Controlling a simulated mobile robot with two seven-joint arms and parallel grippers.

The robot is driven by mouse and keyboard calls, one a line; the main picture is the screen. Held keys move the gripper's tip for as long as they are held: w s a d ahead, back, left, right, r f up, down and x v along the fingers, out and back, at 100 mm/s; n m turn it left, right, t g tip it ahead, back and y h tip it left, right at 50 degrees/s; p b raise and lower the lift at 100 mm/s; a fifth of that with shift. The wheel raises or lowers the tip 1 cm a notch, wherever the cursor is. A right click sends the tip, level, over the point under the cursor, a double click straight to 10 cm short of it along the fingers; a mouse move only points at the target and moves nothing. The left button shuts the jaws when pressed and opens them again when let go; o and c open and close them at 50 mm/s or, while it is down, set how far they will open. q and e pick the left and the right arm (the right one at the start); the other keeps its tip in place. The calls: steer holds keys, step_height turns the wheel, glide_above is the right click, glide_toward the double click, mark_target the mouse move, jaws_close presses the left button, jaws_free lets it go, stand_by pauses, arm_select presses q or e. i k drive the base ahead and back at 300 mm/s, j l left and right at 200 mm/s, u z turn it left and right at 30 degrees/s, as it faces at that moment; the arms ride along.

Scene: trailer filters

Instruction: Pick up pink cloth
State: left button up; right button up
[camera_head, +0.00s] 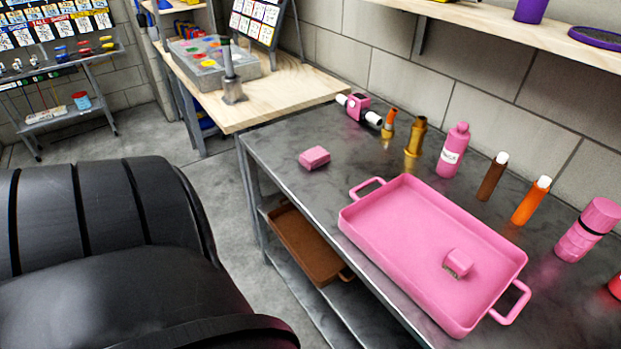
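A small pink block-shaped item (314,158), which looks like a folded pink cloth, lies on the dark metal table (290,128). It is near the table's left edge, beyond the far-left handle of the pink tray, and apart from it. Nothing covers it. Neither my left nor my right gripper is in view.
The large pink tray (400,215) holds a small pink piece with a metallic edge (458,263). Behind it stand a pink bottle (453,150), brass fittings (415,138), brown (492,178) and orange tubes (531,202). A brown tray (303,242) is on the shelf below.

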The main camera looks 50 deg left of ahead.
mark_target(312, 159)
steer(key=u, duration=1.75)
